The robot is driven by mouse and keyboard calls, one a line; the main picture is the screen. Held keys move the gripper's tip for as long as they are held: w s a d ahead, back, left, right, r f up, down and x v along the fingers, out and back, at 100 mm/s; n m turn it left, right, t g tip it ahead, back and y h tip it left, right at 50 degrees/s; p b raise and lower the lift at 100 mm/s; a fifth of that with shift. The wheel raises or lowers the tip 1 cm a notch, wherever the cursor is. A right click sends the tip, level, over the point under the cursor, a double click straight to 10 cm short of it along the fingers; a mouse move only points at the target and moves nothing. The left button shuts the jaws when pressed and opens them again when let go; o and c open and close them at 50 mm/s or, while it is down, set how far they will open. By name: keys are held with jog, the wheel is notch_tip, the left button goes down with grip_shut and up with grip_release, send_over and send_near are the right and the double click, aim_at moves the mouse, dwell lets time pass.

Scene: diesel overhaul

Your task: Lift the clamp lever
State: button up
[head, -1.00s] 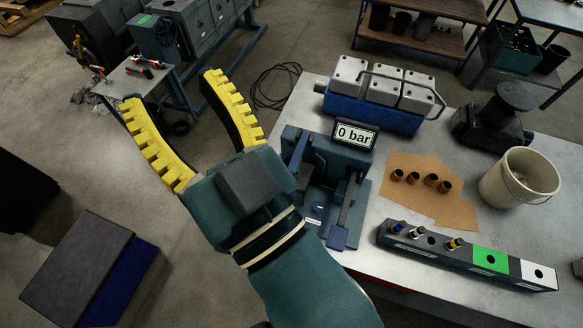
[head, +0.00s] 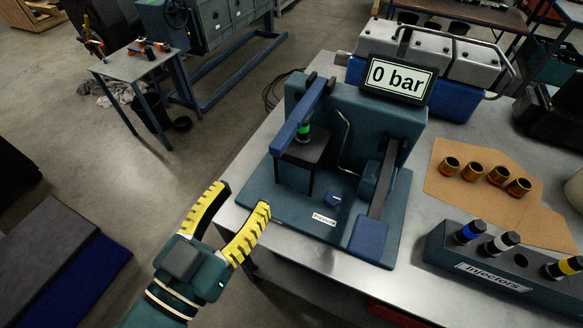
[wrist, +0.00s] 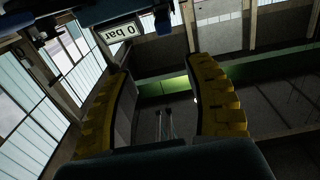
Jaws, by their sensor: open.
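The blue clamp lever (head: 300,118) is on the left of the test stand (head: 350,110). It slopes down from the stand's top toward the front left and passes over a green-banded injector (head: 304,132) in a dark block. My gripper (head: 243,198) is open and empty, with yellow ridged fingers. It is off the stand's front left corner, short of the lever and apart from it. In the wrist view the open fingers (wrist: 160,68) have nothing visible between them. Part of the stand shows at the top of that view, dark and hard to make out.
A display (head: 398,78) reading 0 bar tops the stand. A second lever (head: 375,215) with a blue pad is on its right. An injector rack (head: 490,270) and several brass cups (head: 497,176) lie to the right on the bench.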

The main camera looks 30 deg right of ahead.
aim_at(284, 138)
jog(key=shift+t, duration=0.3)
jog(key=x, duration=0.5)
jog(key=f+x, duration=0.1)
jog(key=x, duration=0.4)
jog(key=f+x, duration=0.1)
jog(key=x, duration=0.4)
jog(key=shift+w+d+b, duration=0.1)
jog(key=shift+w+b, duration=0.25)
jog(key=shift+w, duration=0.2)
grip_shut()
